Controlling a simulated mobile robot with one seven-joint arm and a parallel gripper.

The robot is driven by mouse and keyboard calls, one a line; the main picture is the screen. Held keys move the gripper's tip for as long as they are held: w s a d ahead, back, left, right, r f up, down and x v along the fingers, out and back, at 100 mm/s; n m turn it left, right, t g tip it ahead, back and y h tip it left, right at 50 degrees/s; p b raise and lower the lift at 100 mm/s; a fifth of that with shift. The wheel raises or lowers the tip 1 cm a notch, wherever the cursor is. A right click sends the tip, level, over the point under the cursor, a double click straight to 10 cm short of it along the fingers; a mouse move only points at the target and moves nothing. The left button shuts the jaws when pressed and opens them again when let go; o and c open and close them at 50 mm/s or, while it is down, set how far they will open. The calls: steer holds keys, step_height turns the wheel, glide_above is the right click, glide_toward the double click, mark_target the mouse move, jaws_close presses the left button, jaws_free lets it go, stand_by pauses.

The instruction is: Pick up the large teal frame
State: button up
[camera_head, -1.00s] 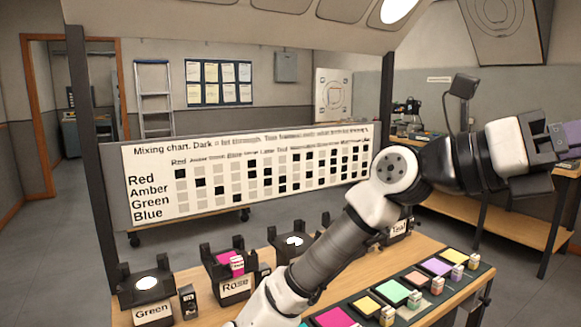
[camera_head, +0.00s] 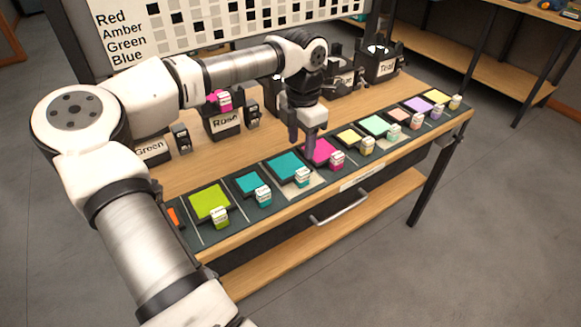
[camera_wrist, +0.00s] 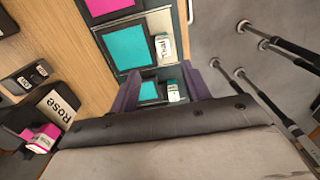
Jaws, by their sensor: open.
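The large teal frame (camera_head: 286,166) lies flat in the tray row along the table's front, with a small labelled block (camera_head: 302,177) at its front edge. A smaller teal frame (camera_head: 246,184) lies just left of it. In the wrist view the large teal frame (camera_wrist: 128,47) is beyond my fingers, and the smaller teal one (camera_wrist: 149,91) shows between them. My gripper (camera_head: 304,142) is open and points down, above and behind the tray row near the large teal and magenta frames. Nothing is between its purple fingers, which also show in the wrist view (camera_wrist: 162,88).
A magenta frame (camera_head: 321,152) sits right of the large teal one, a lime frame (camera_head: 210,203) farther left. Behind stand labelled holders, including Rose (camera_head: 226,124) and Green (camera_head: 152,151). A drawer handle (camera_head: 339,212) sticks out below the front edge.

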glide_above(303, 171)
steer(key=f, duration=0.4)
steer(key=shift+w+a+f, duration=0.15)
steer(key=shift+w+a, duration=0.05)
steer(key=shift+a, duration=0.05)
steer(key=shift+s+d+f+p, duration=0.15)
steer(key=shift+f+p, duration=0.25)
steer(key=shift+f, duration=0.95)
steer(key=shift+d+f+p, duration=0.1)
steer(key=shift+f+p, duration=0.25)
steer(key=shift+f, duration=0.95)
jaws_close()
